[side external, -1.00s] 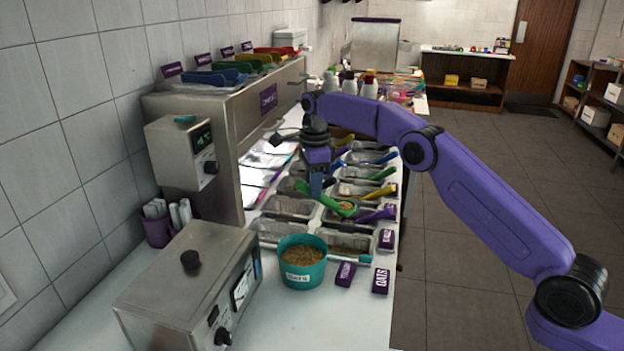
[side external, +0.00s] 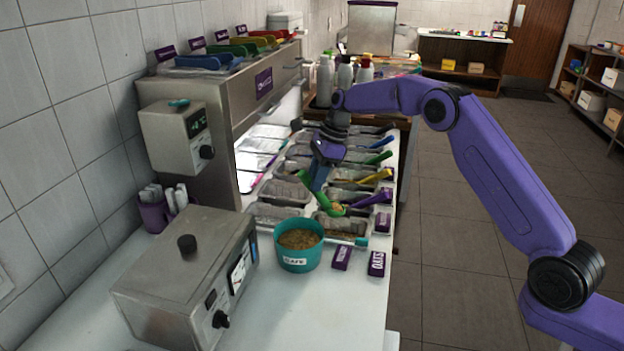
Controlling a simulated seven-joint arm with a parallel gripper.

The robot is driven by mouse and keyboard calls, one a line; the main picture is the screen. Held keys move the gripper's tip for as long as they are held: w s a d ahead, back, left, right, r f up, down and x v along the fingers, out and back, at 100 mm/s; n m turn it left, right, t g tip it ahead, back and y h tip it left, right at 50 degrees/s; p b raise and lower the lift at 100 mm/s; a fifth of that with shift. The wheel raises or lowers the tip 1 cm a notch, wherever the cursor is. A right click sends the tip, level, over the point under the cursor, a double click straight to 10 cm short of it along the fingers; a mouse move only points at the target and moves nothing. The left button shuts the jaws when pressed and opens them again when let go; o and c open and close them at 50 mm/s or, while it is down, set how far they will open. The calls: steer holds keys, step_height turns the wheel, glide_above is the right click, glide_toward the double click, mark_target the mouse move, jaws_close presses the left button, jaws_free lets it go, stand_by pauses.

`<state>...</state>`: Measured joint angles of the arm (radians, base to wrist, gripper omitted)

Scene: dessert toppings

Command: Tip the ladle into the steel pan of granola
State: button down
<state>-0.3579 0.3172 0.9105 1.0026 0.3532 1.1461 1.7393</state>
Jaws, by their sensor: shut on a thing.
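My gripper (side external: 318,184) is shut on the handle of a green ladle (side external: 306,181) above the front rows of steel pans. The handle slopes down to the right, and the tilted bowl (side external: 334,211) shows tan contents at its lip. The bowl is over or just behind the front right steel pan (side external: 343,232), which has brown contents. I cannot tell whether the bowl touches the pan, or whether this pan holds the granola. The ladle hides part of the pan.
A teal tub (side external: 298,260) of brown crumbs stands in front of the pans. Purple label blocks (side external: 377,264) sit to its right. Purple (side external: 373,199) and yellow (side external: 376,176) handles stick out close to the ladle. A steel appliance (side external: 185,275) stands at the front left.

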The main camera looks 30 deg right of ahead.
steer(key=shift+s+d+r+t+y, duration=0.15)
steer(key=shift+d+y, duration=0.2)
steer(key=shift+y, duration=0.25)
steer(key=shift+s+d+t+y, duration=0.15)
steer(key=shift+d+y, duration=0.15)
steer(key=shift+y, duration=0.3)
steer(key=s+d+f+t+y, duration=0.1)
steer(key=s+d+f+y, duration=0.1)
steer(key=d+y, duration=0.4)
steer(key=s+d+f+t+y, duration=0.1)
steer(key=d+f+t+y, duration=0.1)
steer(key=d+y, duration=0.5)
steer(key=shift+s+d+f+t+y, duration=0.3)
steer(key=shift+s+d+f, duration=0.1)
steer(key=shift+d, duration=0.55)
steer(key=shift+a+r, duration=0.1)
steer(key=shift+a, duration=0.05)
stand_by(1.2)
